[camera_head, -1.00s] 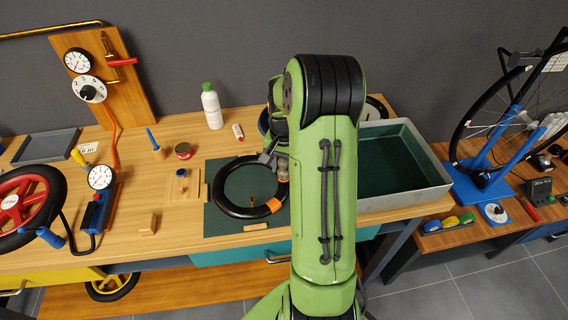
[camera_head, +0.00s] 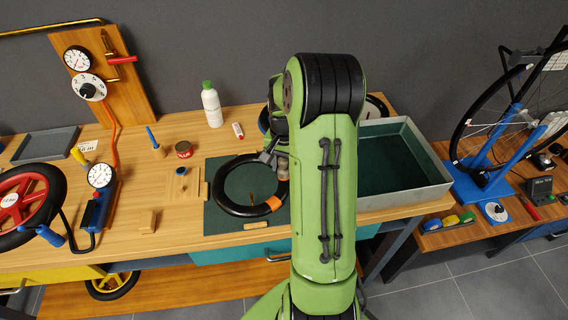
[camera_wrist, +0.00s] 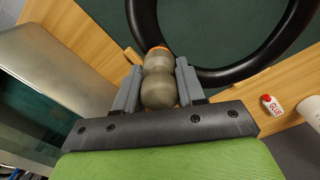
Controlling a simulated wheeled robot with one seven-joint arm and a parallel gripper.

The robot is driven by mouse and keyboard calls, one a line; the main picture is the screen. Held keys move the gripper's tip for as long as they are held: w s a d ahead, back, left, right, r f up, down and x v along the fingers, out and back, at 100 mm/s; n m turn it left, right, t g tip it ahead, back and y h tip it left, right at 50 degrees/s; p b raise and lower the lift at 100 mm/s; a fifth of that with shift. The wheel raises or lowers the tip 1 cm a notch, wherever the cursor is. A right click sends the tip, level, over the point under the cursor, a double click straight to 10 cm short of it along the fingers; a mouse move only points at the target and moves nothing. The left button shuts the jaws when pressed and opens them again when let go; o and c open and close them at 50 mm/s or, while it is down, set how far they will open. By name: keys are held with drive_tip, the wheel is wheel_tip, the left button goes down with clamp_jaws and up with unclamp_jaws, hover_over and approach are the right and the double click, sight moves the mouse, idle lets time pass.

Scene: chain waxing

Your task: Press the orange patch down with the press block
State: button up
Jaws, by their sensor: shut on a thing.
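The black inner tube (camera_head: 222,207) lies on the dark green mat (camera_head: 214,226). The orange patch (camera_head: 274,203) sits on the tube's right side. In the wrist view a thin orange edge (camera_wrist: 158,47) shows beyond the press block. My gripper (camera_wrist: 158,85) is shut on the rounded, brown-grey press block (camera_wrist: 159,88), which stands between its fingers. In the head view the block (camera_head: 283,172) is partly hidden by my arm.
A grey tray (camera_head: 440,180) with a green floor stands right of my arm.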

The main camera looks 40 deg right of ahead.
drive_tip(key=shift+f+b, duration=0.35)
drive_tip(key=shift+f, duration=0.15)
drive_tip(key=shift+s+a+f, duration=0.1)
drive_tip(key=shift+s+f, duration=0.05)
drive_tip(key=shift+s, duration=0.05)
idle(1.7)
idle(0.7)
drive_tip(key=r+p, duration=0.3)
drive_tip(key=r, duration=0.1)
drive_tip(key=r+p, duration=0.3)
drive_tip(key=r, duration=0.1)
drive_tip(key=shift+w+r, duration=0.2)
drive_tip(key=shift+r, duration=0.05)
drive_tip(key=shift+f, duration=0.1)
